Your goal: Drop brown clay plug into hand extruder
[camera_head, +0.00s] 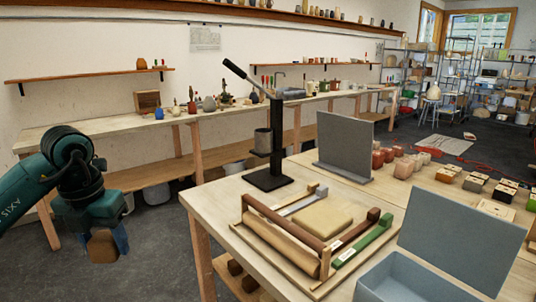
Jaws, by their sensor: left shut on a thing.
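The brown clay plug (103,246) is held in my left gripper (106,236), at the left over the floor. The gripper's blue finger shows beside the plug, and it is shut on it. The hand extruder (277,140) is a black upright stand on a flat base on the table, with a long lever angled up to the left. The plug is well left of the extruder and lower in the picture. My right gripper is out of view.
A board with a roller (285,240), a tan slab (320,219) and a green bar (362,241) lies in front of the extruder. A grey upright panel (345,145) and clay blocks stand behind. An open blue-grey box (385,285) is at front right. Bare tabletop lies left of the extruder.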

